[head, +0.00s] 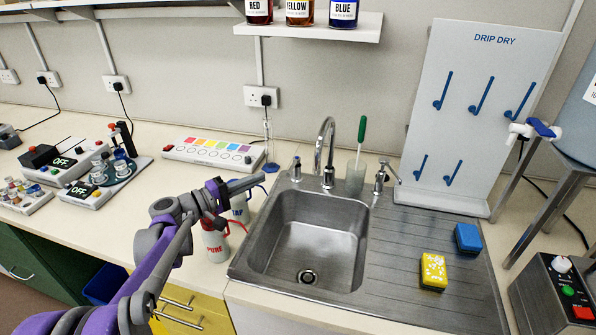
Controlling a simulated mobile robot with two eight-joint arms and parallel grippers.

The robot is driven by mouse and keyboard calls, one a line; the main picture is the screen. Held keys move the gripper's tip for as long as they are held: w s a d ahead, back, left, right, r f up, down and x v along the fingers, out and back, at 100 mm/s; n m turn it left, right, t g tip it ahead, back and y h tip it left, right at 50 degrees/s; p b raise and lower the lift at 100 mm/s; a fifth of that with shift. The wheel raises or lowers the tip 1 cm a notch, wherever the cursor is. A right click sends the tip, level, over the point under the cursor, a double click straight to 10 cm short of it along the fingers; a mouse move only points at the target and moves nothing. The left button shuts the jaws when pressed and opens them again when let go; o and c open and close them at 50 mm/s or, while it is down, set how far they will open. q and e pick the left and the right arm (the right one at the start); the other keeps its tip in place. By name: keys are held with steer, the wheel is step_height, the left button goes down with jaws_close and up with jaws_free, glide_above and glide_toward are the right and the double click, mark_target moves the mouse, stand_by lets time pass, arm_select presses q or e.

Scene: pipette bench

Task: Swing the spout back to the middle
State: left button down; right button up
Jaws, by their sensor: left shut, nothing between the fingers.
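The chrome spout (331,142) rises in an arch from the back rim of the steel sink (300,250). Its open end appears to hang slightly to the left of its base, over the rear of the basin; its exact swing angle is hard to judge. My left gripper (258,181) is shut and empty. It is left of the spout, with its fingers pointing right toward the tap, and it is apart from the spout. My right gripper is not in view.
Tap handles (296,168) and (380,178) flank the spout. A beaker with a green-handled tool (357,170) stands right behind the sink. Red-and-white bottle (215,243) and a blue-marked bottle (240,208) sit by my left arm. Sponges (433,271) lie on the drainer.

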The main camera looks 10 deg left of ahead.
arm_select(q)
steer(key=s+d+p+x, duration=0.1)
steer(key=s+d+x, duration=0.1)
steer(key=x, duration=1)
steer(key=shift+w+d+p, duration=0.3)
steer(key=shift+d+p, duration=0.05)
steer(key=shift+f, duration=0.15)
steer(key=shift+s+d, duration=0.15)
steer(key=shift+d, duration=0.55)
steer(key=shift+a, duration=0.15)
